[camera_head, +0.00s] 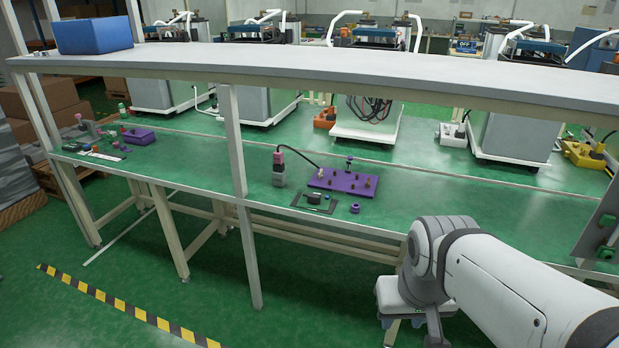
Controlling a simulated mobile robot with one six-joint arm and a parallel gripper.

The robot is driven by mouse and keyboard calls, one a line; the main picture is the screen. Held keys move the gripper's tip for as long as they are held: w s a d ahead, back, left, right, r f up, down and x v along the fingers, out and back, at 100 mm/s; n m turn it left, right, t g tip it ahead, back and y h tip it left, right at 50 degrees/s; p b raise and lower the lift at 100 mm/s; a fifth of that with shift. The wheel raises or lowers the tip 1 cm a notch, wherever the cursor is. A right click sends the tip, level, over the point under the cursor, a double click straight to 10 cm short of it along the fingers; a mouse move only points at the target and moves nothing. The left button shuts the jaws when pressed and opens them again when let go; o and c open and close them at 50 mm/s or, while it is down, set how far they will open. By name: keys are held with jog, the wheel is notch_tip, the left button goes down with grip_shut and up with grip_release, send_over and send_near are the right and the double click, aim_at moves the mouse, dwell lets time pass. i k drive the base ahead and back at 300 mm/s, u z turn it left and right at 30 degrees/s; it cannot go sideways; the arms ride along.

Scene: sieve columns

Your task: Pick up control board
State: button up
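A small dark flat board (325,207) with a black block on it lies on the green bench top, in the middle of the head view. It looks like the control board, but it is too small to be certain. A purple plate (344,181) with several brownish posts lies right behind it. A small purple ring-like part (354,208) sits just right of the board. My white and grey arm reaches in from the lower right, in front of the bench.
A pink and grey upright tool (279,168) with a black cable stands left of the plate. A bench post (235,150) and an overhead shelf (300,68) frame the area. More small parts and a purple box (139,135) lie far left.

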aim_at(316, 201)
jog(key=z, duration=0.05)
jog(key=i, duration=1.65)
jog(key=u, duration=0.05)
